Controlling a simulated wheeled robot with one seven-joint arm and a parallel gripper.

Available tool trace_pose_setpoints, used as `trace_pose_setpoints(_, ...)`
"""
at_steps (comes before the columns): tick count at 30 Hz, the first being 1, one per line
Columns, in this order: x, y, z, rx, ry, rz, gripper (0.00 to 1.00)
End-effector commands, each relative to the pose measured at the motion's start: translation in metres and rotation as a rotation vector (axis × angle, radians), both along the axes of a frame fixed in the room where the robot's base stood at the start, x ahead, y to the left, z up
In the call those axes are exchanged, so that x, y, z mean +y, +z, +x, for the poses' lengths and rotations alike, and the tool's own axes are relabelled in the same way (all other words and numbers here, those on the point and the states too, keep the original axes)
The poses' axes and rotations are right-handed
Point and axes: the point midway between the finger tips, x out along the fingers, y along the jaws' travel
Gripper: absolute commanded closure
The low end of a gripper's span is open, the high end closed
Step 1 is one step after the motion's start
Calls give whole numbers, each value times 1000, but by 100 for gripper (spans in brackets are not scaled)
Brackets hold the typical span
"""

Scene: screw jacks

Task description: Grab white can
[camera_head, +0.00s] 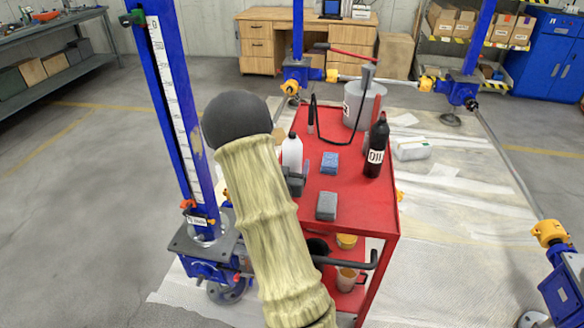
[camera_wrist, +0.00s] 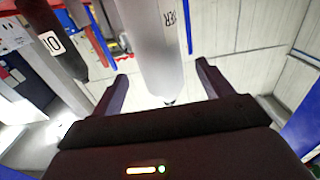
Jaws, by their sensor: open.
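The white can (camera_head: 292,153) is a pale bottle standing upright on the red cart, its lower part hidden behind my gripper (camera_head: 297,178). In the wrist view, which looks upside down, the white can (camera_wrist: 160,40) hangs from the top with its narrow tip down and part of a dark label showing. It lies between the two fingers of my gripper (camera_wrist: 157,72) in that picture. The fingers are apart with gaps on both sides of the can. I cannot tell how deep the can sits between them.
A black oil bottle (camera_head: 376,152) stands on the red cart (camera_head: 345,221) to the right; it also shows in the wrist view (camera_wrist: 52,42). A blue jack column (camera_head: 178,110) stands left.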

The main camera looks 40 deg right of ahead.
Motion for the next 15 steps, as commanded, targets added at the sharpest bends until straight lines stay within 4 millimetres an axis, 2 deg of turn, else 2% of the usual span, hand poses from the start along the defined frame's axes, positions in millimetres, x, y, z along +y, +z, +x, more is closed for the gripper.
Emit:
trace_pose_setpoints(3,-10,0,8,1,0,-1,21)
trace_pose_setpoints(15,-14,0,11,0,-1,0,21)
